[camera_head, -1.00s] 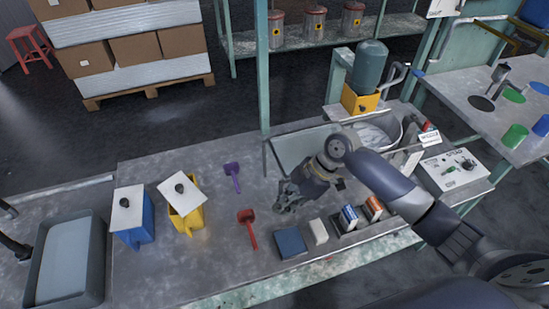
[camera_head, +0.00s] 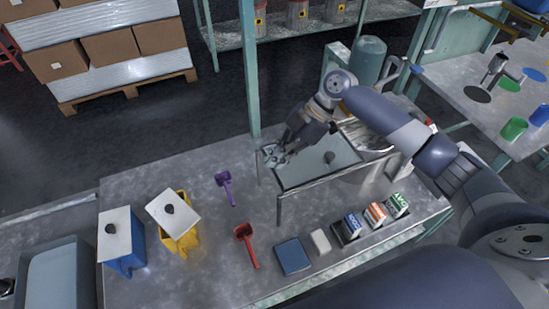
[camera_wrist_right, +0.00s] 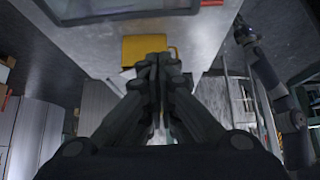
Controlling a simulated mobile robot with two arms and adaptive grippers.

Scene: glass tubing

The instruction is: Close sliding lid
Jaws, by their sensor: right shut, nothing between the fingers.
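A purple scoop (camera_head: 225,187), red scoop (camera_head: 246,244), blue block (camera_head: 292,256) and small cartons (camera_head: 375,214) lie left of and before the frame. Blue (camera_head: 122,250) and yellow (camera_head: 180,238) containers stand left. A teal post (camera_head: 252,75) rises behind the bench.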

